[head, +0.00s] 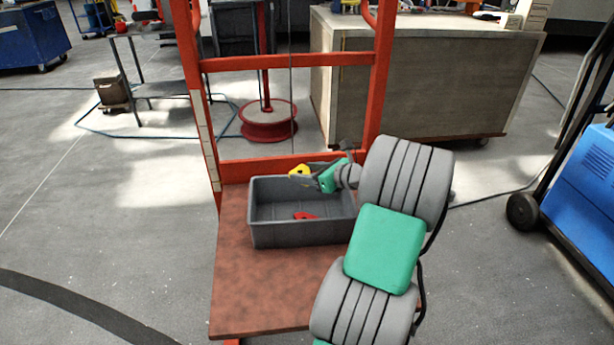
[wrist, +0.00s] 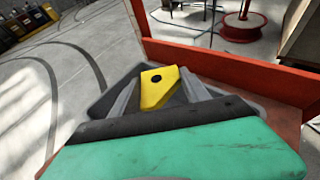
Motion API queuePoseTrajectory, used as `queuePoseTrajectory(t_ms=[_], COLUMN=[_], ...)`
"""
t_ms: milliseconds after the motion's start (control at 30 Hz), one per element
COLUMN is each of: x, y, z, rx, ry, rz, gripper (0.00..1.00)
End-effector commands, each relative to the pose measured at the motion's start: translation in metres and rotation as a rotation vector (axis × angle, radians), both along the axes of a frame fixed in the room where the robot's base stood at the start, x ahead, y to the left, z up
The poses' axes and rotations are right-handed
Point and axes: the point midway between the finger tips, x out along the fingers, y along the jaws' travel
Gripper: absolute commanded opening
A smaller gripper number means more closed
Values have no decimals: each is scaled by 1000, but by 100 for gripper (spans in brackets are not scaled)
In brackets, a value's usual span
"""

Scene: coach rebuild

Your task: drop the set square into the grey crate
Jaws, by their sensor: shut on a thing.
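A yellow set square (wrist: 159,87) with a dark round hole is held between the fingers of my gripper (wrist: 157,92). In the head view the set square (head: 299,170) shows as a small yellow piece at the tip of my gripper (head: 303,176), over the back right part of the grey crate. The grey crate (head: 300,233) stands on a reddish-brown table top. In the wrist view the crate's rim (wrist: 98,103) shows behind and beside the fingers. My gripper is shut on the set square, above the crate's opening.
A red object (head: 305,216) lies inside the crate. The table top (head: 262,295) is bare in front of the crate. An orange-red frame (head: 285,62) rises behind it, with a crossbar close behind the crate. A large wooden cabinet (head: 420,90) stands farther back.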

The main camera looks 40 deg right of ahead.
Motion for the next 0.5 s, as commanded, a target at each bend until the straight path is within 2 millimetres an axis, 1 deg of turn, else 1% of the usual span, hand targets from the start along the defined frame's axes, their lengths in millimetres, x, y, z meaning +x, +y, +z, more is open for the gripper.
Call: queuePoseTrajectory(t_ms=[33, 333, 367, 500], x=[0, 0, 0, 0], y=[0, 0, 0, 0], z=[-7, -4, -5, -5], rx=[-2, -1, -1, -1], ry=[-1, -1, -1, -1], rz=[0, -1, -1, -1], gripper=[10, 10, 56, 67])
